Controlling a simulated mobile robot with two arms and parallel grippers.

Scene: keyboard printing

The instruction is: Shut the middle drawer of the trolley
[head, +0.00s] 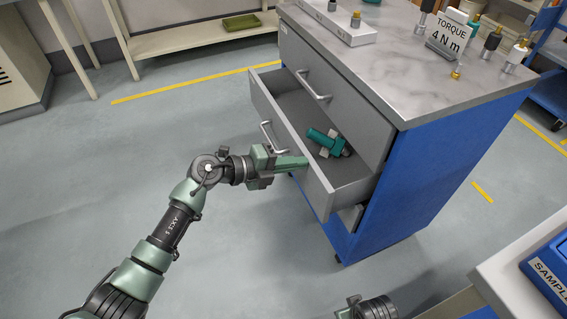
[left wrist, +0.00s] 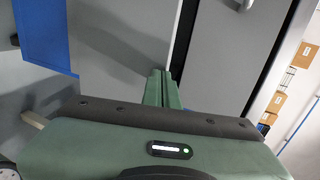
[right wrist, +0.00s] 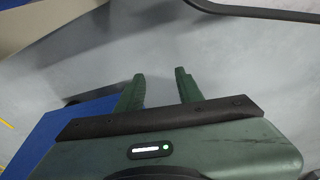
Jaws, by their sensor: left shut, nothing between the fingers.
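The blue-and-grey trolley (head: 432,165) stands at the centre right. Its middle drawer (head: 318,185) is pulled out, with a teal-and-grey tool (head: 322,138) lying inside. The shut fingers also show in the left wrist view (left wrist: 162,76) before a grey panel. My right gripper (right wrist: 160,82) is open and empty over the floor in the right wrist view.
The drawer above, with its handle (head: 314,86), is shut. A torque sign (head: 450,34) and several small tools stand on the trolley top. A table with a blue sample box (head: 549,268) is at the lower right. Floor left of the trolley is clear.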

